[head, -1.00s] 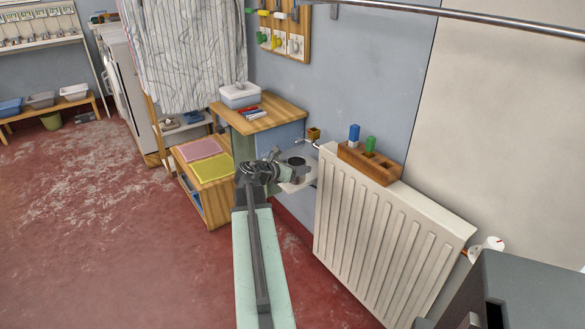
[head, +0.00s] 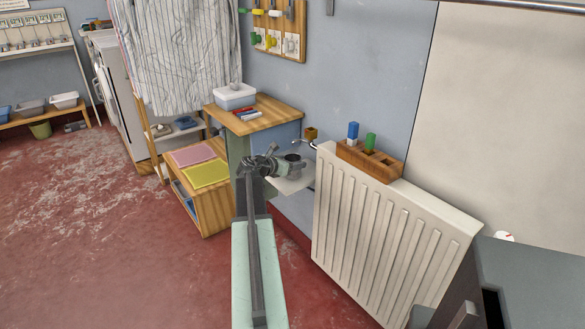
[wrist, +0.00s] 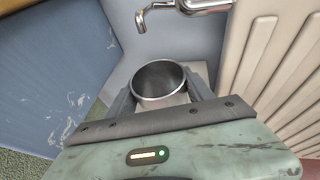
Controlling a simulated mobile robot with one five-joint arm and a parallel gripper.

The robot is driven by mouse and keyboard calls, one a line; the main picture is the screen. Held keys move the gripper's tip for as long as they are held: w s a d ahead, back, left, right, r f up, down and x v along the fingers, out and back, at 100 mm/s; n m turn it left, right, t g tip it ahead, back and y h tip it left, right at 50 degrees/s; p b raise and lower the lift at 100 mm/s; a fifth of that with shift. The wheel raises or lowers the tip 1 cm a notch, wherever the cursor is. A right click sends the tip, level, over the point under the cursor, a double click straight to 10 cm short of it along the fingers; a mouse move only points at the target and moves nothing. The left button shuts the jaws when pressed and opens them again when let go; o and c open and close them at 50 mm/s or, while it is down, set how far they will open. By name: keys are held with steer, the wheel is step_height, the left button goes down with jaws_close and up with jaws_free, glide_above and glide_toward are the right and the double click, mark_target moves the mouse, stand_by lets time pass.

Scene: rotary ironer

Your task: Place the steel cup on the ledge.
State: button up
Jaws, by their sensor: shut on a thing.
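The steel cup (head: 294,158) is between the fingers of my gripper (head: 287,167), upright with its open mouth facing up. In the wrist view the round rim of the cup (wrist: 160,79) shows between the two fingers (wrist: 160,98), which are shut on its sides. The pale ledge (head: 292,185) is on the blue wall, beside the radiator and below the tap. The cup is over the ledge, and part of the ledge (wrist: 204,72) shows beside it in the wrist view. I cannot tell whether the cup's base touches the ledge; its lower part is hidden.
A chrome tap (wrist: 185,8) juts out just beyond the cup. The white radiator (head: 375,235) stands close on the right, with a wooden block holder (head: 372,165) on top. A wooden-topped cabinet (head: 262,122) and a low bench with mats (head: 205,175) are on the left.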

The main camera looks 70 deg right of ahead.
steer(key=o, duration=1.4)
steer(key=shift+r, duration=0.2)
steer(key=p+v, duration=0.4)
steer(key=v, duration=0.8)
